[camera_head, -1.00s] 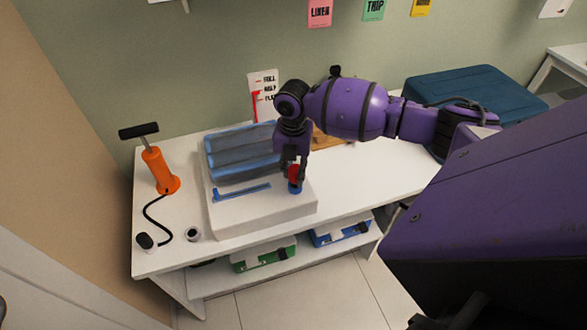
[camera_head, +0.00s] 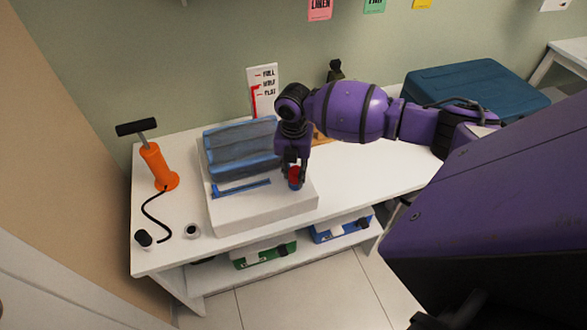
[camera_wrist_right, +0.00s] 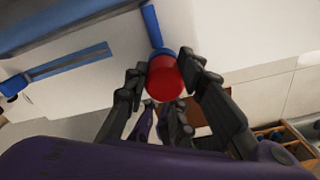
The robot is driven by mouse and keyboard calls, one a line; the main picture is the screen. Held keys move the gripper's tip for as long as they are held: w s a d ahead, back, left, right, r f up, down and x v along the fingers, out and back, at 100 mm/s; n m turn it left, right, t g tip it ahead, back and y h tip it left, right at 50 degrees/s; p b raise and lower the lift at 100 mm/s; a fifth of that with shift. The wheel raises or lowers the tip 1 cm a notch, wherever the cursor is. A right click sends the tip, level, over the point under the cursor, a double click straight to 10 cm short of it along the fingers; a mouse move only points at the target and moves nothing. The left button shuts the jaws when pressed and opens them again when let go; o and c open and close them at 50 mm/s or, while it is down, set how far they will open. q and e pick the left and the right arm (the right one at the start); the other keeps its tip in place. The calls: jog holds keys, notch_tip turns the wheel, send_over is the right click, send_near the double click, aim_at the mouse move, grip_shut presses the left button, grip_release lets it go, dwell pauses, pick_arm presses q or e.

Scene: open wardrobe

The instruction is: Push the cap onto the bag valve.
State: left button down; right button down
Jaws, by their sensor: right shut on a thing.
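The red cap (camera_head: 295,172) is between the fingers of my right gripper (camera_head: 294,176), which is shut on it. The blue valve (camera_head: 296,185) shows right below the cap, near the right front corner of the white block. In the right wrist view the red cap (camera_wrist_right: 165,80) sits against the end of the blue valve piece (camera_wrist_right: 153,28); whether it is fully seated I cannot tell. My right gripper's fingers (camera_wrist_right: 165,88) stand on both sides of the cap. The blue-grey bag (camera_head: 240,155) lies folded on the block. My left gripper is not in view.
The white block (camera_head: 262,212) stands on a white table (camera_head: 370,185). An orange pump (camera_head: 158,167) with a black hose is at the left. A small round piece (camera_head: 192,231) lies in front of it. A teal case (camera_head: 475,92) is at the back right. A gauge card (camera_head: 262,90) is behind the bag.

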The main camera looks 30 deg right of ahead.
aim_at(294, 170)
jog(key=shift+f, duration=0.15)
jog(key=c, duration=1.4)
grip_release()
notch_tip(294, 170, up, 12)
jog(key=s+a+f+m+y, duration=0.1)
jog(key=s+a+f+m, duration=0.4)
jog(key=s+a+f, duration=0.4)
jog(key=s+a+f+m+y, duration=0.1)
jog(key=s+a+f+m, duration=0.3)
jog(key=s+f, duration=0.5)
jog(key=s+d+r+m+t+h, duration=0.1)
jog(key=s+d+m+h, duration=0.15)
jog(key=s+m, duration=0.75)
jog(key=s+d+r+m+h, duration=0.1)
jog(key=s+d+r+m, duration=0.15)
jog(key=s+m, duration=0.75)
jog(key=w+a+f+t, duration=0.1)
jog(key=w+f+t, duration=0.1)
jog(key=w+f, duration=0.1)
jog(key=w+a+f+n+t+y, duration=0.1)
jog(key=w+f+t, duration=0.2)
jog(key=f, duration=0.1)
jog(key=w+a+f+t+y, duration=0.1)
jog(key=w+f+t, duration=0.1)
jog(key=f, duration=0.2)
jog(key=shift+w+a+n+t+p, duration=0.25)
jog(key=shift+w+n+t+p, duration=0.05)
jog(key=shift+w+n+p, duration=0.1)
